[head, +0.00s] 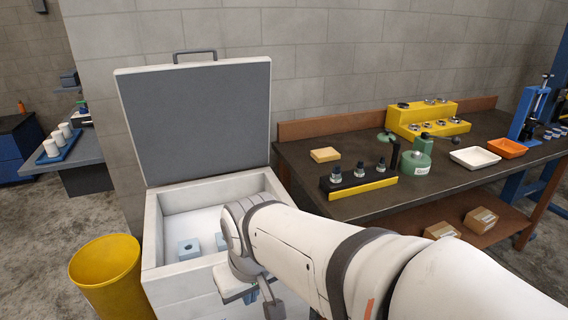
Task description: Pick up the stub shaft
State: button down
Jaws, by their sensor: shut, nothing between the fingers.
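I cannot say for sure which piece is the stub shaft. Small dark, grey-topped upright pieces (359,170) stand in a black and yellow rack (364,190) on the workbench, and they may be shafts. My arm reaches across the front to the open white chest (153,230). My gripper (272,307) points down over the chest's front edge, left of the rack and well apart from it. It is shut and holds nothing that I can see. My wrist and arm hide part of the chest's inside.
Light blue blocks with holes (189,249) sit in the chest, whose lid (195,120) stands open. A yellow bin (108,275) is at left. The bench (300,155) carries a green housing (416,163), a yellow stepped stand (428,118), a white tray (475,157) and an orange tray (507,148).

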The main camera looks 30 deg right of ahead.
aim_at(360, 172)
jog(key=u, duration=0.15)
jog(key=k, duration=0.3)
jog(key=z, duration=1.4)
jog(key=i, duration=0.95)
jog(key=u, duration=0.15)
